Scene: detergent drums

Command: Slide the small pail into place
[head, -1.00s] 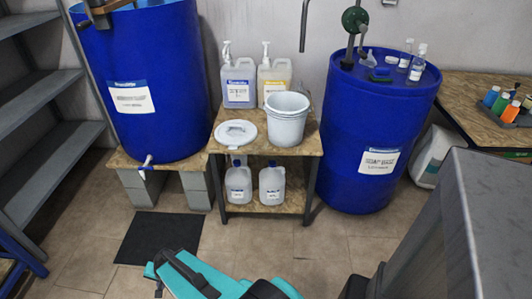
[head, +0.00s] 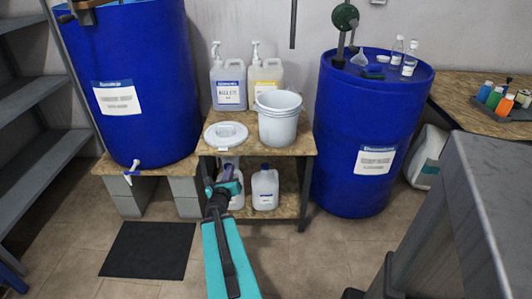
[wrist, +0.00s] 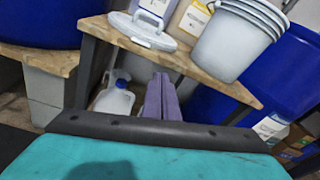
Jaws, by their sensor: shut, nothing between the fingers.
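The small white pail (head: 278,124) stands upright on the right part of the small wooden table (head: 252,150), open at the top. It also shows at the upper right of the wrist view (wrist: 236,42). Its round white lid (head: 226,135) lies on the table to its left. My gripper (head: 228,172) is shut and empty, in front of the table's left half and below the top's front edge in the picture. In the wrist view its purple fingers (wrist: 161,78) are together, pointing towards the table. The pail is apart from the fingers, up and to the right.
Two pump bottles (head: 228,84) (head: 265,82) stand behind the lid and pail. White jugs (head: 265,188) stand on the lower shelf. Large blue drums (head: 140,90) (head: 365,120) flank the table.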

